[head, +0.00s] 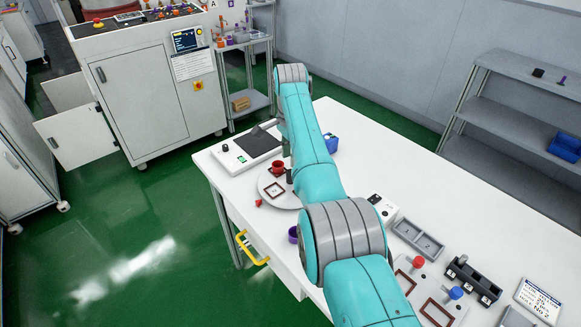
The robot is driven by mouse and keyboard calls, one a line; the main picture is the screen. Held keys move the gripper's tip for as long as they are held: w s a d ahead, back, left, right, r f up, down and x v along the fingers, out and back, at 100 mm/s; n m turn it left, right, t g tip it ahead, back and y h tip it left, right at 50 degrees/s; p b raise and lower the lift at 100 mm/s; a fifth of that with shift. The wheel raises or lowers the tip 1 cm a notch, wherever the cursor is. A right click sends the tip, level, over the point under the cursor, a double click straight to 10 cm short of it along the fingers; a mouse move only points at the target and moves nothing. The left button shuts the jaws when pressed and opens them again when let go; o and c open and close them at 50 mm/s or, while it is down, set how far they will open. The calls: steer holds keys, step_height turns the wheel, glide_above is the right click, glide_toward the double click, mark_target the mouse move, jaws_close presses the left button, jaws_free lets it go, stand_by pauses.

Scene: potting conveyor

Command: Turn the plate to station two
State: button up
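The round light-grey plate (266,196) lies on the white table, partly hidden behind my teal arm. A red cup (278,167) stands at its far side, and a dark red square outline (273,189) marks its top. A small red piece (258,203) is at its left edge; I cannot tell whether it is fixed to the plate. My gripper (290,176) is mostly hidden by my arm; only a small dark part shows close beside the red cup. Whether it touches the plate or anything on it, and whether it is open, cannot be seen.
A purple cup (293,235) is near the front edge. A white control box (381,207) and grey tray (418,240) stand to the right.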

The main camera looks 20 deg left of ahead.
steer(key=shift+r, duration=2.15)
